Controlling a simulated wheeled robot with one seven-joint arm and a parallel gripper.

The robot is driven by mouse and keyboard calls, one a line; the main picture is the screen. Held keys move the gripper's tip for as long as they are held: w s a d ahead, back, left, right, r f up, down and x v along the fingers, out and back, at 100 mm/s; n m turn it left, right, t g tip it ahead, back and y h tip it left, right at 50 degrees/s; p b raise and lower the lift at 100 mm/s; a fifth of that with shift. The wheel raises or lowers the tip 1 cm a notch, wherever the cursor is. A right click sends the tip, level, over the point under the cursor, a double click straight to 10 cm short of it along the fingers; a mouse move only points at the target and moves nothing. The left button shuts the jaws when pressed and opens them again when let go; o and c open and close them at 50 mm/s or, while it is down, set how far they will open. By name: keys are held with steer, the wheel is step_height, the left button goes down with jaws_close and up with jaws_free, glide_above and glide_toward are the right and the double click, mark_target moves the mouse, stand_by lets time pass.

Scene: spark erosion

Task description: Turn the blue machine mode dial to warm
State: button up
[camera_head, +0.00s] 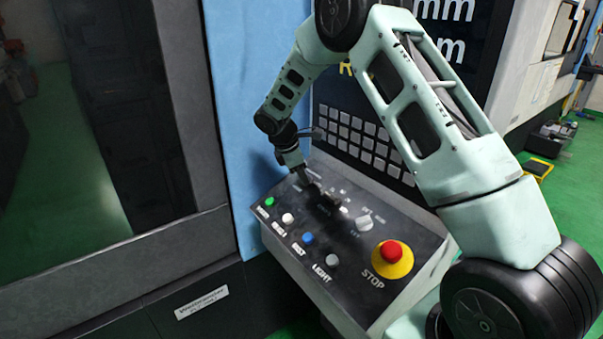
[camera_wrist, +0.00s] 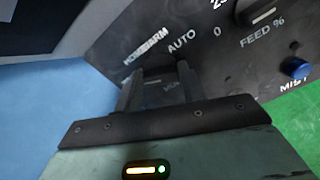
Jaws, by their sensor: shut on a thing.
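The mode dial (camera_wrist: 158,72) is a dark knob on the sloping control panel. In the wrist view it sits between my fingertips, and the fingers and hand hide much of it. The labels WARM and AUTO show beyond it, with another label at the left that is partly hard to read. My gripper (camera_wrist: 160,88) is shut on the dial, one finger on each side. In the head view my gripper (camera_head: 304,181) reaches down to the panel's back left, where the dial is too small and hidden to make out. I cannot tell which label its pointer faces.
The FEED % dial (camera_wrist: 263,14) and blue MIST button (camera_wrist: 297,68) are close by. The panel (camera_head: 292,250) also carries green (camera_head: 269,202) and white (camera_head: 288,219) buttons and a red STOP button (camera_head: 391,252). A keypad (camera_head: 365,140) rises behind.

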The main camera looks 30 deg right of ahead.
steer(key=m+b, duration=0.1)
steer(key=b, duration=0.1)
steer(key=m+b, duration=0.1)
steer(key=m, duration=0.1)
steer(key=shift+f+m+b, duration=0.25)
steer(key=shift+m+b, duration=0.05)
steer(key=shift+b, duration=0.1)
steer(key=m+b, duration=0.4)
steer(key=m, duration=0.1)
steer(key=shift+a+b, duration=0.15)
steer(key=shift+b, duration=0.15)
steer(key=m+b, duration=0.3)
steer(key=m, duration=0.1)
steer(key=shift+s+a+m, duration=0.1)
steer(key=shift+m, duration=0.3)
steer(key=shift+r+m+b, duration=0.15)
steer(key=shift+m+b, duration=0.75)
steer(key=shift+m, duration=1)
steer(key=o, duration=1)
steer(key=shift+a+r, duration=0.1)
